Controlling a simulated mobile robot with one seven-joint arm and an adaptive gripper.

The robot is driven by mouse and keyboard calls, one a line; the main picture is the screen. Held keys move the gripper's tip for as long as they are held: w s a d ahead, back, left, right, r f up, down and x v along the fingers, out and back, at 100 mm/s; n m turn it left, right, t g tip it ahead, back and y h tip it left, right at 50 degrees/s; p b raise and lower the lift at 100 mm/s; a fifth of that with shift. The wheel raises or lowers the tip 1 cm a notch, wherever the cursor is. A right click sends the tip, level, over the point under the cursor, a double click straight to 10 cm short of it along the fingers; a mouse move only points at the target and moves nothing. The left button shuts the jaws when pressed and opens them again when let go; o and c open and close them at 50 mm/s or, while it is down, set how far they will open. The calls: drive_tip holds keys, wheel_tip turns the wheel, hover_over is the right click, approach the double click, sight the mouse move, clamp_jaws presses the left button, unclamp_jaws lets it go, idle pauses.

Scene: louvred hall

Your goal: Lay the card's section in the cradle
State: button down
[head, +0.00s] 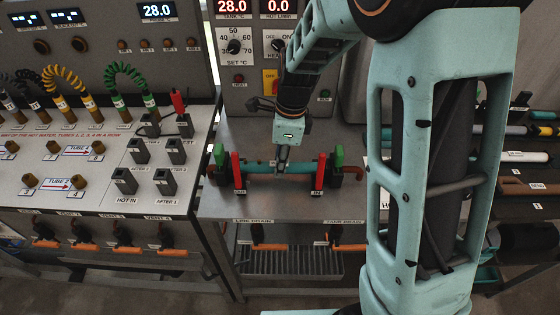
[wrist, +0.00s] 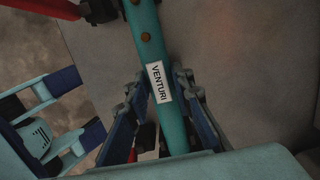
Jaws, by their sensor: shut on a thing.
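My gripper (head: 282,164) is shut on a teal tube section (head: 262,168) at its middle. In the wrist view the section (wrist: 149,45) carries a white label reading VENTURI, and my gripper's fingers (wrist: 158,80) stand on both sides of it. In the head view the section lies level across the gap between the cradle's left end (head: 222,172) and right end (head: 335,175), each with a red lever and a green upright part. I cannot tell whether the section rests in the cradle or hangs just above it. I cannot make out the card.
A rack with several labelled tubes (head: 525,156) stands at the right, partly behind my arm. A sloped panel (head: 80,170) with coiled hoses and sockets stands at the left. The metal bench (head: 270,205) is clear in front of the cradle, with drain valves and a grate below.

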drive_tip(key=c, duration=1.6)
unclamp_jaws()
drive_tip(key=r+p, duration=0.4)
drive_tip(key=r, duration=0.1)
drive_tip(key=r+p, duration=0.2)
drive_tip(key=shift+d+r, duration=0.15)
drive_tip(key=shift+d, duration=0.1)
wheel_tip(320, 180, up, 12)
drive_tip(key=d, duration=0.1)
drive_tip(key=shift+d, duration=0.2)
